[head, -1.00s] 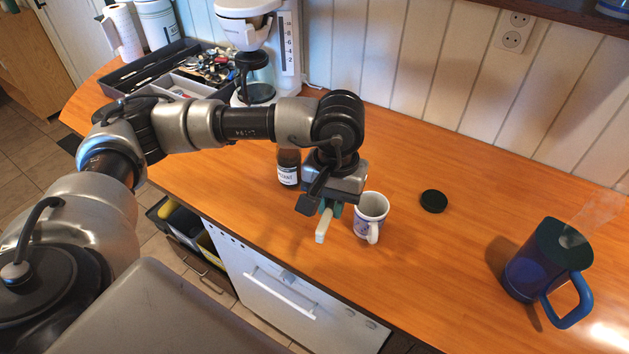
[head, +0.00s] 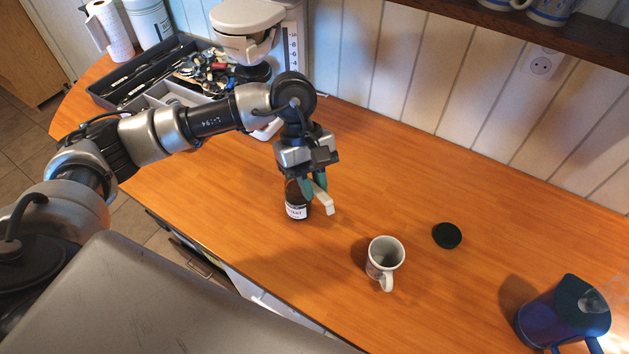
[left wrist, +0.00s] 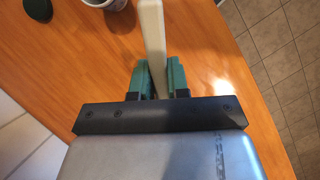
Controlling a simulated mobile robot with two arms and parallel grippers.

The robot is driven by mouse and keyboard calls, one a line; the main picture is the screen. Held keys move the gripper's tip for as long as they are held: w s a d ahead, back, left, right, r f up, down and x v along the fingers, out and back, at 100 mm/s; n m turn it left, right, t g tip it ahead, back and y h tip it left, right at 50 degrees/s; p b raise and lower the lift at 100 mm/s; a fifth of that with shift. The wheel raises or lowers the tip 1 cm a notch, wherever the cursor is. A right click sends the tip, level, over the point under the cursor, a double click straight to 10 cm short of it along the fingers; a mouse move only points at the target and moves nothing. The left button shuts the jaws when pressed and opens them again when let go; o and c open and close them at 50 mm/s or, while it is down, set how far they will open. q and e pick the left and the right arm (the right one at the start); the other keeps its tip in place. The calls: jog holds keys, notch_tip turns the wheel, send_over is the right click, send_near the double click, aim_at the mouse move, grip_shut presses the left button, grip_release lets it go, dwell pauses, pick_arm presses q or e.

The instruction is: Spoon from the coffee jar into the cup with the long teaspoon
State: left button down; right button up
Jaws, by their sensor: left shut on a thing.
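My left gripper (head: 313,187) is shut on the cream handle of the long teaspoon (head: 326,203), just above and beside the coffee jar. In the left wrist view the handle (left wrist: 152,40) stands between the green fingers (left wrist: 158,80). The spoon's lower end is hidden, so I cannot tell whether it is inside the jar. The dark coffee jar (head: 296,210) with a white label stands upright, its top partly covered by the gripper. The white cup (head: 385,262) stands upright to the right and nearer the front edge. My right gripper is not in view.
A black lid (head: 447,235) lies right of the cup. A blue kettle (head: 560,315) stands at the lower right. The counter between jar and wall is clear.

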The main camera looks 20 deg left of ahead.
pick_arm(q)
jog(key=shift+w+a+f+g+h, duration=0.2)
jog(key=shift+a+f, duration=0.05)
jog(key=shift+f, duration=0.2)
jog(key=shift+w+a+f+g+h, duration=0.15)
jog(key=shift+a+f+g+h, duration=0.05)
jog(key=shift+f, duration=0.25)
jog(key=shift+w+f, duration=0.1)
jog(key=shift+f, duration=0.2)
jog(key=shift+w+a+r, duration=0.15)
jog(key=shift+a+r, duration=0.05)
jog(key=shift+r, duration=0.35)
jog(key=shift+d+r, duration=0.15)
jog(key=shift+r, duration=0.15)
jog(key=shift+s+d+r+t+y+b, duration=0.3)
jog(key=shift+s+d+r+t+y, duration=0.15)
jog(key=shift+t+y, duration=0.2)
jog(key=shift+s+d+r+t+y+b, duration=0.3)
jog(key=shift+s+d+r+t+y, duration=0.1)
jog(key=shift+t+y, duration=0.2)
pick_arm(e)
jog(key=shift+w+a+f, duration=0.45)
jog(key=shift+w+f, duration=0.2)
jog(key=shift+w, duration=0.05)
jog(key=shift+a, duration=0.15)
